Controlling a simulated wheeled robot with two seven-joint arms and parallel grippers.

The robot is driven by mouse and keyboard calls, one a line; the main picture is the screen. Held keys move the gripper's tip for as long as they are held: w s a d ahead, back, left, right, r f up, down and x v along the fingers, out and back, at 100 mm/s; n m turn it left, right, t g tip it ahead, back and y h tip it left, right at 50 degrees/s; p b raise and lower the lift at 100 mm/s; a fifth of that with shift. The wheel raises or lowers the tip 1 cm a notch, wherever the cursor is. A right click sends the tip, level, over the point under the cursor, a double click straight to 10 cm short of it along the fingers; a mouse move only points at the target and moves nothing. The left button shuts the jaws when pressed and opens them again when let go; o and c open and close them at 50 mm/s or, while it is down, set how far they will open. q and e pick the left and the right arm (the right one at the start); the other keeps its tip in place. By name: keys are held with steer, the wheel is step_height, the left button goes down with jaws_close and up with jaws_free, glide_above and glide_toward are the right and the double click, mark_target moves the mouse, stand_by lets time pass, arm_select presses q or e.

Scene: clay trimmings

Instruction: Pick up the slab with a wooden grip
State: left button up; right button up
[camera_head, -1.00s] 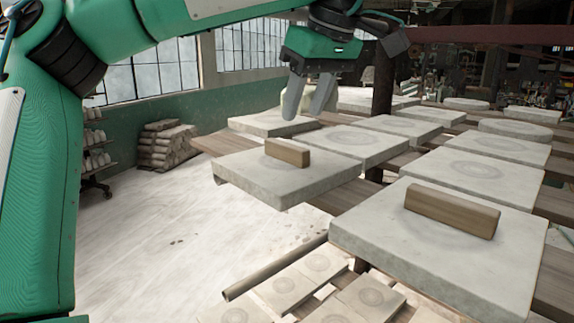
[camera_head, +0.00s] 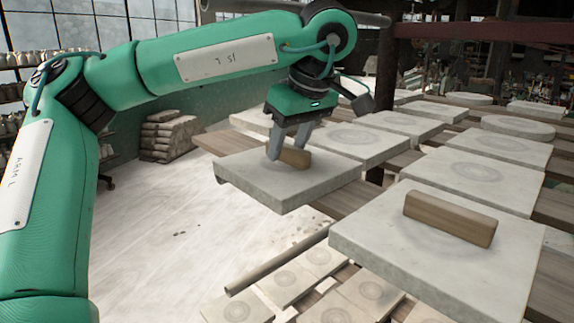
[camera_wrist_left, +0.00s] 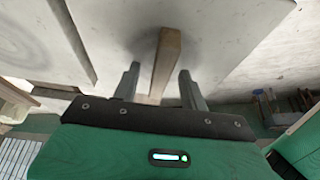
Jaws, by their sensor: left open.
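A pale grey square slab (camera_head: 253,177) with a wooden grip (camera_head: 295,157) on top lies at the middle left in the head view. My left gripper (camera_head: 287,149) points down at this grip, its fingers open and low over the slab. In the left wrist view, the wooden grip (camera_wrist_left: 167,52) runs between the two open fingers of the left gripper (camera_wrist_left: 159,70), with a gap to each finger, above the slab (camera_wrist_left: 215,40). A second slab (camera_head: 400,235) with a larger wooden grip (camera_head: 450,218) lies nearer at right. My right gripper is not in view.
Several other slabs without grips, such as one slab (camera_head: 358,144) just behind, lie on wooden boards (camera_head: 345,205). A lower rack holds smaller tiles (camera_head: 290,285). Stacked sacks (camera_head: 168,137) stand by the green wall.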

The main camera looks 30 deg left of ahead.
arm_select(q)
steer(key=shift+s+d, duration=0.1)
steer(key=shift+f, duration=0.1)
steer(key=shift+f, duration=0.15)
stand_by(0.3)
steer(key=shift+c, duration=0.4)
jaws_close()
